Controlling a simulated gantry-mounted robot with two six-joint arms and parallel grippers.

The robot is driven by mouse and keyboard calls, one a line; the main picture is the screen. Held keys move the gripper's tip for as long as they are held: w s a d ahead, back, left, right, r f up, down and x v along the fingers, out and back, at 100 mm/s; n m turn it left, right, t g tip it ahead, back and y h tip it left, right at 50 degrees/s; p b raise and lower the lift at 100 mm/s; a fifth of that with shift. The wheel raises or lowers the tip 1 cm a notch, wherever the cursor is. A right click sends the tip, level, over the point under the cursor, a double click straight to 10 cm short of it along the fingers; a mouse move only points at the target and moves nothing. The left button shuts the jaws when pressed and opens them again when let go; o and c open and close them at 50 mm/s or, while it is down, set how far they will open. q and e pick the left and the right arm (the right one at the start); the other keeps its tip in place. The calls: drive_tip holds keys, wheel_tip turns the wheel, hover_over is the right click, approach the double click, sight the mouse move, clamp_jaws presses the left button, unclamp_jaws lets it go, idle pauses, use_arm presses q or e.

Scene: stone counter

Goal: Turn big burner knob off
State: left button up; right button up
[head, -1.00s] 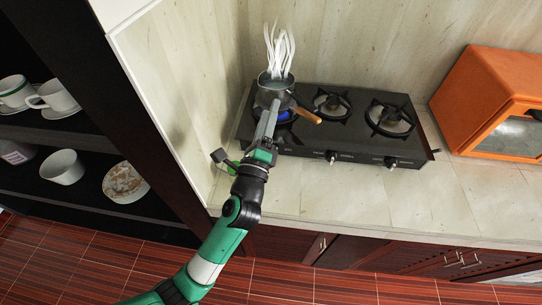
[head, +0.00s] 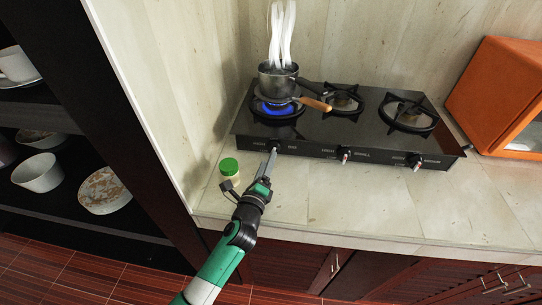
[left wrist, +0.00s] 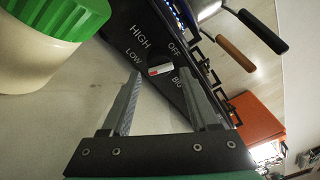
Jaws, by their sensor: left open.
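The big burner knob (left wrist: 160,69) shows in the left wrist view as a small black knob with a white and red mark, among the printed words HIGH, OFF, LOW and BIG. My left gripper (left wrist: 164,75) is open, with its fingers on either side of the knob in that view; I cannot tell whether they touch it. In the head view my left gripper (head: 271,162) is at the front left of the black stove (head: 320,130) and hides this knob. A blue flame (head: 275,108) burns on the left burner, under a steaming pot (head: 277,80). My right gripper is not in view.
A jar with a green lid (head: 229,168) stands on the counter just left of my left gripper. Two other knobs (head: 344,154) (head: 415,161) are farther right on the stove front. An orange oven (head: 500,95) is at the right. The counter's front right is clear.

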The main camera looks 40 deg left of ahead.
use_arm(q)
drive_tip(key=b+x, duration=0.1)
drive_tip(key=x, duration=0.3)
drive_tip(key=shift+w+a+f, duration=0.1)
drive_tip(key=shift+w+a, duration=0.05)
drive_tip(key=shift+w, duration=0.05)
drive_tip(key=shift+w+a, duration=0.1)
drive_tip(key=shift+w, duration=0.15)
clamp_jaws()
